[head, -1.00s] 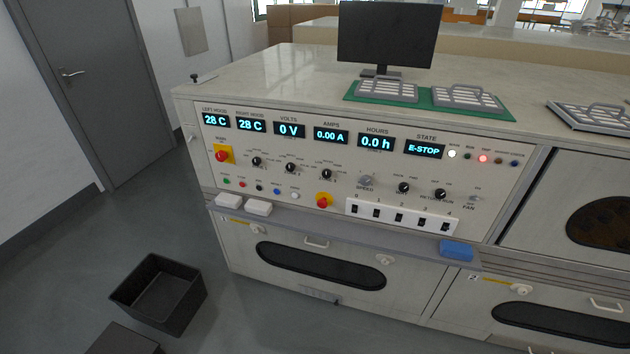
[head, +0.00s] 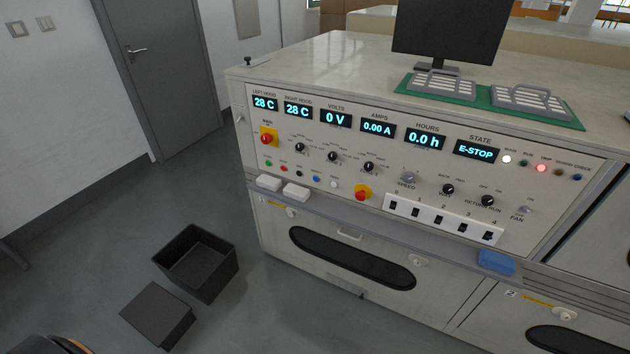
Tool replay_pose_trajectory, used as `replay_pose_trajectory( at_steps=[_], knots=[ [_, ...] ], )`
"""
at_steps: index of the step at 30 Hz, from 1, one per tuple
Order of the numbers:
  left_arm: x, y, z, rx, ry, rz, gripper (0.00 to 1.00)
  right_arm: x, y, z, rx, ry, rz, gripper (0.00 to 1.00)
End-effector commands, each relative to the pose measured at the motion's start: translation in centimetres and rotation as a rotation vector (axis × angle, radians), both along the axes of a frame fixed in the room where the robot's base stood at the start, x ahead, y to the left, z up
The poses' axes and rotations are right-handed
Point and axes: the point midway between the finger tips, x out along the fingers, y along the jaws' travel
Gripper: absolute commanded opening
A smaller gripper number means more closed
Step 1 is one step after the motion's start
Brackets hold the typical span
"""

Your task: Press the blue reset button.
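The blue button (head: 316,178) is small and round. It sits in the lower left row of the grey control panel (head: 232,112), between a black button (head: 300,174) and a white button (head: 333,183). A green button (head: 269,163) and a red button (head: 284,168) are further left in that row. The state display (head: 476,150) reads E-STOP, and a red lamp (head: 541,168) is lit to its right. Neither of my grippers shows in the head view.
A ledge (head: 400,230) below the panel carries two white blocks (head: 296,192) and a blue block (head: 496,262). Two red mushroom buttons (head: 267,138) (head: 362,193) stick out of the panel. A black open bin (head: 207,281) and a dark box (head: 157,315) stand on the floor at left.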

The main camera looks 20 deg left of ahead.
Motion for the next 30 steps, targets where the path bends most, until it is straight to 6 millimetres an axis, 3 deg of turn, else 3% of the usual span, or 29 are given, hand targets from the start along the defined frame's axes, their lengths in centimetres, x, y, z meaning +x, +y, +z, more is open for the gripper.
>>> replay_pose_trajectory(
  at_steps=[1, 5, 30],
  knots=[
    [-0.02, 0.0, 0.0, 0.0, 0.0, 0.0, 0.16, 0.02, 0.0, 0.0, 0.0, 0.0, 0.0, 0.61],
    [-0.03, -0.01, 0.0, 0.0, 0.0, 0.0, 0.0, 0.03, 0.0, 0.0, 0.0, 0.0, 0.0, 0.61],
    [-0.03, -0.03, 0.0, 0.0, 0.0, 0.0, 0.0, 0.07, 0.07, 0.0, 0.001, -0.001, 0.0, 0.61]
  ],
)
